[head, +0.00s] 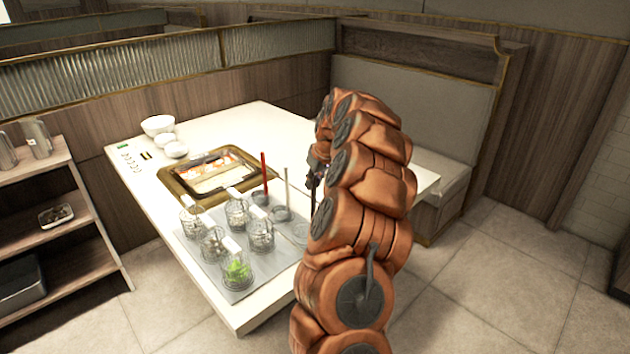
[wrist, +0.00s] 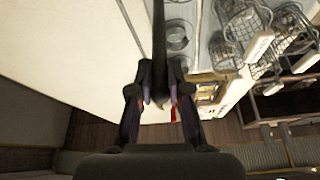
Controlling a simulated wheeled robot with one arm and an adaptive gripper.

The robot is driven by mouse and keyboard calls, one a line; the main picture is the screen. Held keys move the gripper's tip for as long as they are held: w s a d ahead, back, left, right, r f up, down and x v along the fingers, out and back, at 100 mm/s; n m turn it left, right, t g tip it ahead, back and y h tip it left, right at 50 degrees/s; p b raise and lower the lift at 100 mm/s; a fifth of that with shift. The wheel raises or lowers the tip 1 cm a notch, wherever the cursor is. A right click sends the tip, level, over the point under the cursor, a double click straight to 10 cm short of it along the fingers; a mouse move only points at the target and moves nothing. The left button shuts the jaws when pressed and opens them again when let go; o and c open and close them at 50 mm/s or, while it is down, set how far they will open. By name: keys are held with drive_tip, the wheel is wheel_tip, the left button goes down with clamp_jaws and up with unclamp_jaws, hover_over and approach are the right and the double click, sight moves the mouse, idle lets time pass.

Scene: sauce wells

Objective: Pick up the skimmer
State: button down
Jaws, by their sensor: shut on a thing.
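My gripper (wrist: 160,97) is shut on the long dark handle of what looks like the skimmer (wrist: 159,40). The handle runs from between the fingers to the top edge of the wrist view, and its far end is out of that view. In the head view my gripper (head: 318,166) is mostly hidden behind my orange arm, above the right side of the table. A thin dark part of the held tool (head: 313,192) shows below it there. I cannot see the skimmer's head clearly or tell whether it touches the table.
Wire baskets (head: 212,243) stand on a grey mat (head: 233,294), one holding greens (head: 237,270). A red-handled tool (head: 264,172) and a pale-handled tool (head: 286,186) stand upright nearby. A gold-framed pot (head: 176,186) and white bowls (head: 158,125) lie beyond. The back right of the table is clear.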

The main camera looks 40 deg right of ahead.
drive_tip(key=s+a+r+b, duration=0.1)
drive_tip(key=s+a+b, duration=0.2)
drive_tip(key=s+a, duration=0.5)
drive_tip(key=a, duration=0.2)
drive_tip(key=shift+s+a+r+b, duration=0.15)
drive_tip(key=shift+a+b, duration=0.15)
drive_tip(key=shift+a, duration=0.1)
drive_tip(key=shift+r, duration=0.15)
drive_tip(key=shift+a+r, duration=0.15)
drive_tip(key=shift+r, duration=2.05)
